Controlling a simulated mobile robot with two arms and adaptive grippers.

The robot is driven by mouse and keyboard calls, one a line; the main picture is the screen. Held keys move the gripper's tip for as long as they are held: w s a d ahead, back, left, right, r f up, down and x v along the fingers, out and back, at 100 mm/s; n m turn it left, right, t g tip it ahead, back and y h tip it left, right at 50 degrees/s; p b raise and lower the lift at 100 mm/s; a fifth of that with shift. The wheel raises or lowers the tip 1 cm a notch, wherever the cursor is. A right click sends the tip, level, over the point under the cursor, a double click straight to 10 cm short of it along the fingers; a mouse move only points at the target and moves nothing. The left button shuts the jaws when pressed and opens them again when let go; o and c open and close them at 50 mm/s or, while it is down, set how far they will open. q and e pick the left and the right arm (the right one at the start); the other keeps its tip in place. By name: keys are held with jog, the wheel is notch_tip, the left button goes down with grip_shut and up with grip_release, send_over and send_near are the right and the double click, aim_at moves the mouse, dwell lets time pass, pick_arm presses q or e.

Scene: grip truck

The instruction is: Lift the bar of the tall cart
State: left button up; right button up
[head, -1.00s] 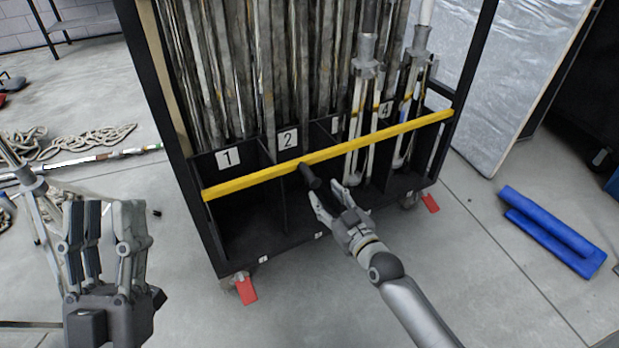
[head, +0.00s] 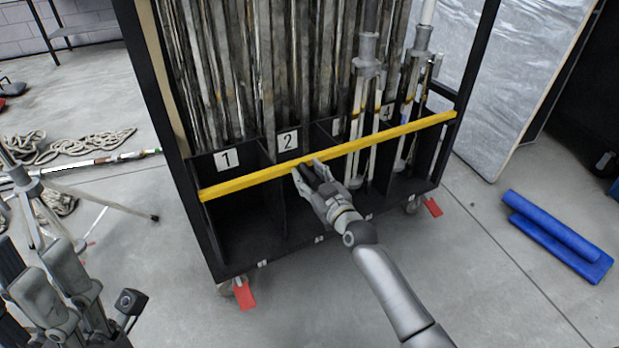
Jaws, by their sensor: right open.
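The tall black cart (head: 235,262) stands in the middle of the head view, holding poles and stands in numbered compartments. Its yellow bar (head: 245,182) runs across the front, rising a little toward the right. My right gripper (head: 307,172) is open at the middle of the bar, its fingertips just below the bar's lower edge. A dark handle at that spot is mostly hidden by the fingers. I cannot tell whether the fingers touch it. My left gripper (head: 62,285) is at the lower left, well away from the cart, and looks open and empty.
Blue pads (head: 560,235) lie at right, near a leaning silver panel (head: 525,85). Red wheel tabs (head: 243,295) stick out under the cart. The floor in front is clear.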

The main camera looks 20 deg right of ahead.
grip_shut()
dwell(0.3)
jog(key=shift+w+r, duration=0.1)
jog(key=shift+r, duration=0.05)
